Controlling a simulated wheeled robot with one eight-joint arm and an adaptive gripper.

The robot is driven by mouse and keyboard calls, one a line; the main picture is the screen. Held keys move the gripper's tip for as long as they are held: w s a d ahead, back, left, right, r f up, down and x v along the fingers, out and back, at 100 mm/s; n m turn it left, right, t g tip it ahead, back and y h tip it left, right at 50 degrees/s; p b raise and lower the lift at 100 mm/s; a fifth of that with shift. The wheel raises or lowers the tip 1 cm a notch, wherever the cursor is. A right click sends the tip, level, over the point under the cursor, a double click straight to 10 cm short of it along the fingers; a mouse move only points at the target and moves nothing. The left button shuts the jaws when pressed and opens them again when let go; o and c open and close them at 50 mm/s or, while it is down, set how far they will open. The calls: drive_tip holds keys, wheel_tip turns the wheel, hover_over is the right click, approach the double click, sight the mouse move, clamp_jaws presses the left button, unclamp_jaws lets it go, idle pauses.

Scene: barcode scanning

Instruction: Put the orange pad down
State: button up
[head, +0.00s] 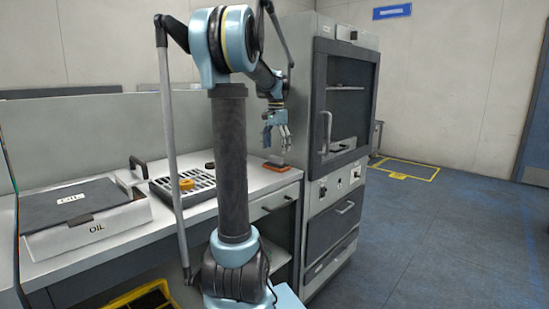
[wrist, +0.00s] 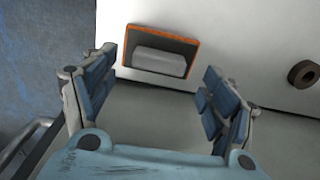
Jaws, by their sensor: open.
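The orange pad (head: 277,167) lies on the white bench top near its right end, in the head view. In the wrist view the orange pad (wrist: 160,50) shows an orange rim around a grey block-like middle, close to the bench edge. My gripper (head: 277,128) is above the pad, pointing down, with a gap between the fingertips and the pad. In the wrist view my gripper (wrist: 160,72) has its two blue-padded fingers spread apart. Nothing is between the fingers, and the pad lies beyond their tips.
A slotted black tray (head: 183,184) with an orange-yellow round piece stands left of my arm. An OIL box (head: 82,215) is further left. A dark ring (wrist: 303,74) lies right of the pad in the wrist view. A tall grey cabinet (head: 340,130) stands close to the right.

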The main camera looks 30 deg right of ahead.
sight(276, 157)
wheel_tip(276, 157, up, 7)
idle(0.3)
drive_tip(key=shift+f, duration=0.15)
idle(0.3)
